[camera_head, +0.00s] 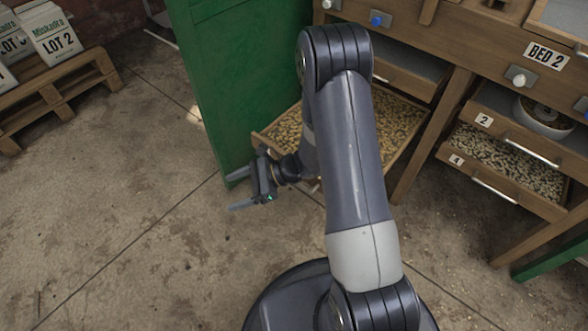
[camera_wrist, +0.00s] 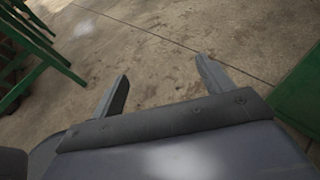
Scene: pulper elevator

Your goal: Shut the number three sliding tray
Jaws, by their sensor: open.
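A low wooden tray (camera_head: 410,140) filled with beans sticks out of the left bay of the wooden rack, beside the green panel. Its number is hidden behind my arm. Trays marked 2 (camera_head: 528,148) and 4 (camera_head: 490,184) are in the right bay, so I cannot read a 3 anywhere. My gripper (camera_head: 241,191) is open and empty, left of the tray's front and in front of the green panel's lower edge. Its two fingers (camera_wrist: 162,70) point over bare floor in the wrist view, and no tray shows between them.
A tall green panel (camera_head: 243,75) stands left of the protruding tray. A pallet (camera_head: 62,96) with LOT 2 sacks (camera_head: 55,35) is at the far left. A white bowl (camera_head: 545,118) stands in tray 2. The concrete floor at left is clear. Green legs (camera_wrist: 35,45) show in the wrist view.

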